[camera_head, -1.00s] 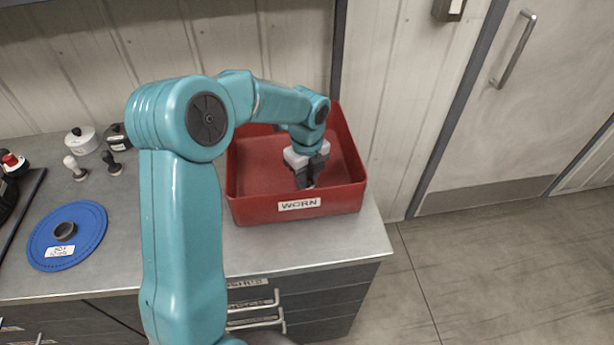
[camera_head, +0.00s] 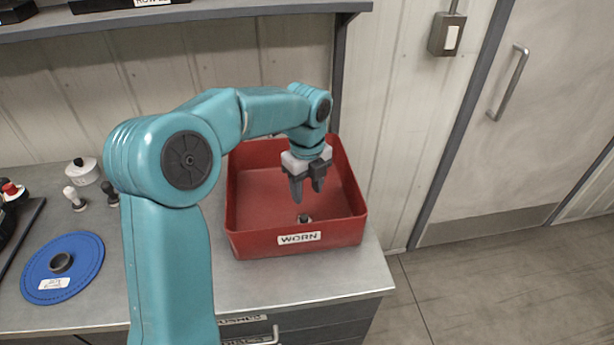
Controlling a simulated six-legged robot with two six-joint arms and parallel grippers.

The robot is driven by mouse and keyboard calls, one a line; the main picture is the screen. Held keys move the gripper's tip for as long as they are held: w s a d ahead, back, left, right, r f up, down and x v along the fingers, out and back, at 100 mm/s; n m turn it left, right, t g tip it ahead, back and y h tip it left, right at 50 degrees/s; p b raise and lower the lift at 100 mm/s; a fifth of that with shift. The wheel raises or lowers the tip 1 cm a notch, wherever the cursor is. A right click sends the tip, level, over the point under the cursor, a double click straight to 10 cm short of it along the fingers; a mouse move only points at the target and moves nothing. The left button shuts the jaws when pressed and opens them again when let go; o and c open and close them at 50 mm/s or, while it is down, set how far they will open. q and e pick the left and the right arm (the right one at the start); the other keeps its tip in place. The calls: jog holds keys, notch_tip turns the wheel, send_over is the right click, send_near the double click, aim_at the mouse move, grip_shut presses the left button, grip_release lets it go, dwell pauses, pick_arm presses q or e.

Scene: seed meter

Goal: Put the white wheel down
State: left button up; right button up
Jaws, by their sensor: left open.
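My left gripper (camera_head: 308,190) hangs over the red bin labelled WORN (camera_head: 345,232), fingers pointing down, open and empty. A small piece (camera_head: 304,218) with a dark top and a pale edge rests on the bin's floor, just below the fingertips and near the front wall. It is apart from the fingers. It is too small to tell for certain that it is the white wheel. My right gripper is not in view.
A blue disc (camera_head: 88,262) with a dark hub lies at the left of the grey bench (camera_head: 170,300). A white round lidded thing (camera_head: 83,172) and small knobbed tools (camera_head: 74,198) stand behind it. A shelf edge (camera_head: 220,14) runs above.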

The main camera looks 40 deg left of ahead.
pick_arm(q)
notch_tip(320, 180, up, 4)
jog(key=shift+r, duration=0.1)
dwell(0.5)
